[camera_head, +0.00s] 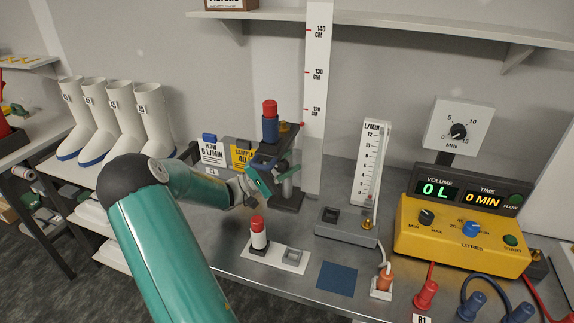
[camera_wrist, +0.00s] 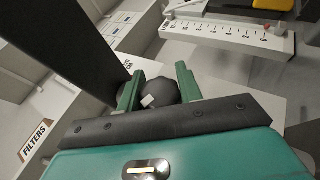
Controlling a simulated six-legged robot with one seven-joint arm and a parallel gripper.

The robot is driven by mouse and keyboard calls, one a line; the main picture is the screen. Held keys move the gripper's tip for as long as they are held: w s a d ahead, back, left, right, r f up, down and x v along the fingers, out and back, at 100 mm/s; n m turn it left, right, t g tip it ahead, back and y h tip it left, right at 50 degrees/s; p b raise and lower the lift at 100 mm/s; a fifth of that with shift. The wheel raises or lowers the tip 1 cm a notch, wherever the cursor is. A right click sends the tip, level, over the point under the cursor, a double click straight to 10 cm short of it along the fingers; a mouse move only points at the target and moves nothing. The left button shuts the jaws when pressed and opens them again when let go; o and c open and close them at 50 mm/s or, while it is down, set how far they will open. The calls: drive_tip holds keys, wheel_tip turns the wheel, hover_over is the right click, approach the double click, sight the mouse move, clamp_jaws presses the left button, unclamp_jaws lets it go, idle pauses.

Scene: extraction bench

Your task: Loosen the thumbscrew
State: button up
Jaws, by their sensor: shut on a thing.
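The thumbscrew (camera_wrist: 160,92) shows in the wrist view as a dark round knob with a small white mark on its face. My gripper (camera_wrist: 158,88) has its two green fingers on either side of the knob and is shut on it. In the head view my gripper (camera_head: 262,182) is at the dark stand (camera_head: 288,200) in front of the height scale (camera_head: 316,100); the knob is hidden there. A dark bracket (camera_head: 275,142) on the stand carries a blue cylinder with a red top (camera_head: 270,122).
A red-topped white cylinder (camera_head: 258,235) stands on a white plate just below my gripper. A flowmeter (camera_head: 370,165) and a yellow control box (camera_head: 460,235) are to the right. White boots (camera_head: 120,110) stand at the left. The blue mat (camera_head: 337,279) is empty.

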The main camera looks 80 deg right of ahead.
drive_tip(key=shift+w+r+n+g+h, duration=0.1)
drive_tip(key=shift+w+n+g+h, duration=0.05)
drive_tip(key=shift+n+g+h, duration=0.25)
drive_tip(key=o, duration=1)
drive_tip(key=shift+w+a+f, duration=0.15)
drive_tip(key=shift+w+f, duration=0.15)
drive_tip(key=shift+w, duration=0.05)
drive_tip(key=shift+w+a, duration=0.8)
drive_tip(key=shift+w, duration=1.1)
drive_tip(key=shift+w+a, duration=0.75)
drive_tip(key=shift+w, duration=1.1)
drive_tip(key=shift+w+a, duration=0.8)
drive_tip(key=shift+w, duration=1.1)
